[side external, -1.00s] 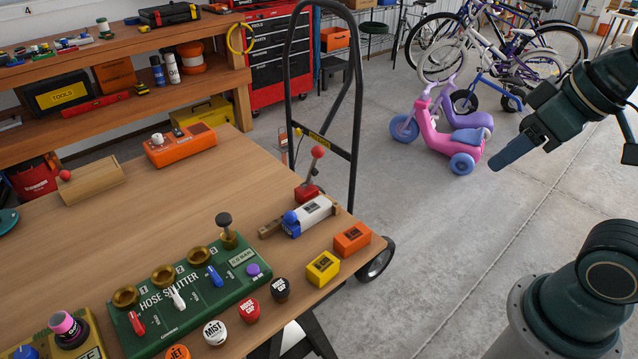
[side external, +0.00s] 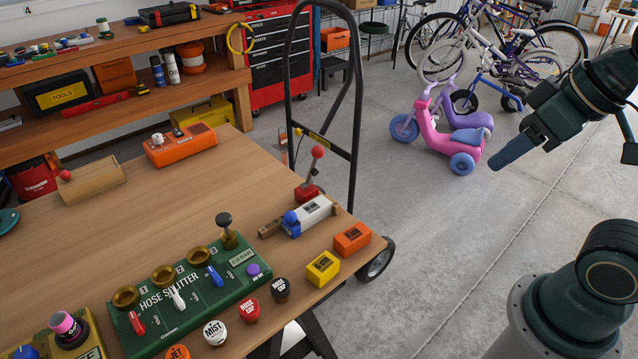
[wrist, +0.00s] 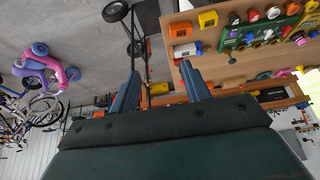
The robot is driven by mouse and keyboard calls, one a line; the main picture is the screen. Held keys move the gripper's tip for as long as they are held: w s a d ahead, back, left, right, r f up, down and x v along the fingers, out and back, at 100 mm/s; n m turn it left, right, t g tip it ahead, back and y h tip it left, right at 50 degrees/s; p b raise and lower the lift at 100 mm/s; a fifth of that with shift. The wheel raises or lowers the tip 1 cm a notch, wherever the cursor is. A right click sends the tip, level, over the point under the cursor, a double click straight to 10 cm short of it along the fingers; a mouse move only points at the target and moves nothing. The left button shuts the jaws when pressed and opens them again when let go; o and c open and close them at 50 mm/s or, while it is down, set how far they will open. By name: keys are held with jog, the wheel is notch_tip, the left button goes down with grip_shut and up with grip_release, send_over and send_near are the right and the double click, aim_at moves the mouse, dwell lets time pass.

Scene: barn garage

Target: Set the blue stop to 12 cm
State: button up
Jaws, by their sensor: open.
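A small device with a white body, a dark display and a blue part with a round blue knob (side external: 291,218) sits on a wooden bar (side external: 268,230) near the table's right edge. The blue part is at the left end of the white body. Any scale or reading is too small to make out. The device also shows in the wrist view (wrist: 187,50), at the table edge. My gripper (side external: 497,166) is at the right, over the concrete floor, well apart from the table. In the wrist view its two fingers (wrist: 160,86) are spread with nothing held between them.
A red-knobbed lever (side external: 312,175) stands behind the device. Yellow (side external: 323,268) and orange (side external: 352,238) boxes sit in front of it. The green hose splitter panel (side external: 190,295) is to the left. A black hand truck frame (side external: 357,120) rises beyond the table edge. Mid-table is clear.

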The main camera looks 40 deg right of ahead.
jog(key=shift+w+r, duration=0.1)
jog(key=w+r+g, duration=0.1)
jog(key=w+r, duration=0.2)
jog(key=w, duration=0.7)
jog(key=n+g+h, duration=0.2)
jog(key=g+h, duration=0.2)
send_over(289, 214)
jog(key=a, duration=0.5)
notch_tip(289, 214, down, 18)
jog(key=shift+s+r, duration=0.25)
jog(key=shift+s, duration=0.15)
jog(key=shift+d+f, duration=0.1)
jog(key=shift+f, duration=0.05)
jog(key=x, duration=1.3)
jog(key=shift+f, duration=0.25)
